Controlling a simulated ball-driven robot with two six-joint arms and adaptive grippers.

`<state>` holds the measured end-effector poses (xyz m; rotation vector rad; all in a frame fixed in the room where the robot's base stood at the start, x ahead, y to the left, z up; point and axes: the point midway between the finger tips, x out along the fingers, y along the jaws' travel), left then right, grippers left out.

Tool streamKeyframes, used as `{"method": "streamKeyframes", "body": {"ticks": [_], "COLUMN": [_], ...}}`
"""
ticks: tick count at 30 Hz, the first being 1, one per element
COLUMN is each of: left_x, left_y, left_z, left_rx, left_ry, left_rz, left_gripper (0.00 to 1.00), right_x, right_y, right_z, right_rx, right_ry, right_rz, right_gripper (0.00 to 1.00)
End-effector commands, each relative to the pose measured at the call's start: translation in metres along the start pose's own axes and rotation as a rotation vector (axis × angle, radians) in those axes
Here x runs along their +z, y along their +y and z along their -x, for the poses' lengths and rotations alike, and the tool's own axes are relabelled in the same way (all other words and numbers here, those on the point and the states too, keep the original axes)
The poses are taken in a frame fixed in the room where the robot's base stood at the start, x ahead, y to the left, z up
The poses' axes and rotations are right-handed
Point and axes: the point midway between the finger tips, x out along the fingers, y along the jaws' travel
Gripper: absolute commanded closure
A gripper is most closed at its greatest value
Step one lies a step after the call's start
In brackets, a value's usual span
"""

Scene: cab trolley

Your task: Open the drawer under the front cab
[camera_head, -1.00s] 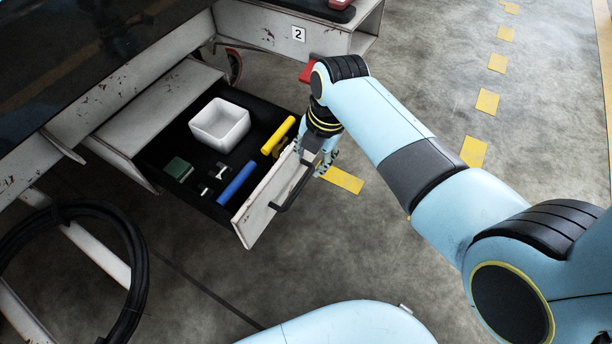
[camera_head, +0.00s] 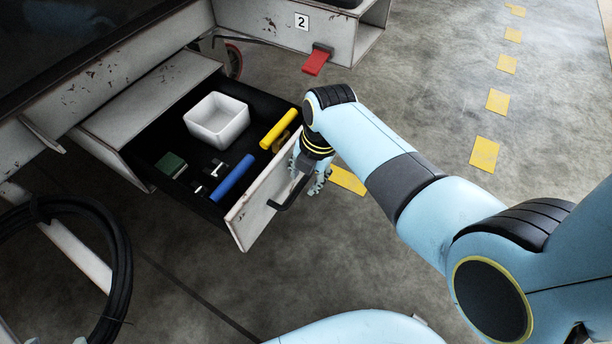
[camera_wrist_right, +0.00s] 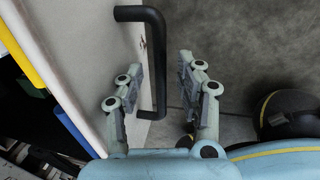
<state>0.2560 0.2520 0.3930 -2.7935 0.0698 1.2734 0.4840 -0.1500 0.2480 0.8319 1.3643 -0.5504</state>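The drawer (camera_head: 246,213) stands pulled well out from under the cab, its dark interior showing. Its pale front panel carries a black bar handle (camera_head: 289,198). My right gripper (camera_head: 314,180) is at the outer side of the front panel, beside the far end of the handle. In the right wrist view, the fingers of my right gripper (camera_wrist_right: 160,72) are spread apart, one on each side of the black handle (camera_wrist_right: 157,65). They do not clamp it; gaps show on both sides. My left gripper is not in view.
The drawer holds a white open box (camera_head: 217,121), a yellow cylinder (camera_head: 278,129), a blue cylinder (camera_head: 233,178) and a green block (camera_head: 171,164). A red piece (camera_head: 317,61) sits near the "2" label. A black cable coil (camera_head: 122,265) hangs at left.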

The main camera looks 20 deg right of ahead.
Motion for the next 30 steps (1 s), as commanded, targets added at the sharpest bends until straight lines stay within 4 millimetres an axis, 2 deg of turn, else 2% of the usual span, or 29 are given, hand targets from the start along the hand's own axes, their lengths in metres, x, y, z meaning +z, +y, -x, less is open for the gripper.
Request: {"method": "streamKeyframes", "body": {"ticks": [9,17,30], "left_x": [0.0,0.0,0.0], "left_y": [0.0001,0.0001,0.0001], "left_z": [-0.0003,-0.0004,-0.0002], "left_rx": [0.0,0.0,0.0], "left_ry": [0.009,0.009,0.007], "left_rz": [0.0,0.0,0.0], "left_gripper": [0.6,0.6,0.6], "right_x": [0.0001,0.0,0.0], "right_y": [0.0003,0.0001,-0.0004], "right_z": [-0.0005,-0.0005,-0.0004], "right_rx": [0.0,0.0,0.0], "right_ry": [0.0,0.0,0.0], "right_rz": [0.0,0.0,0.0], "right_gripper": [0.65,0.99,1.0]}}
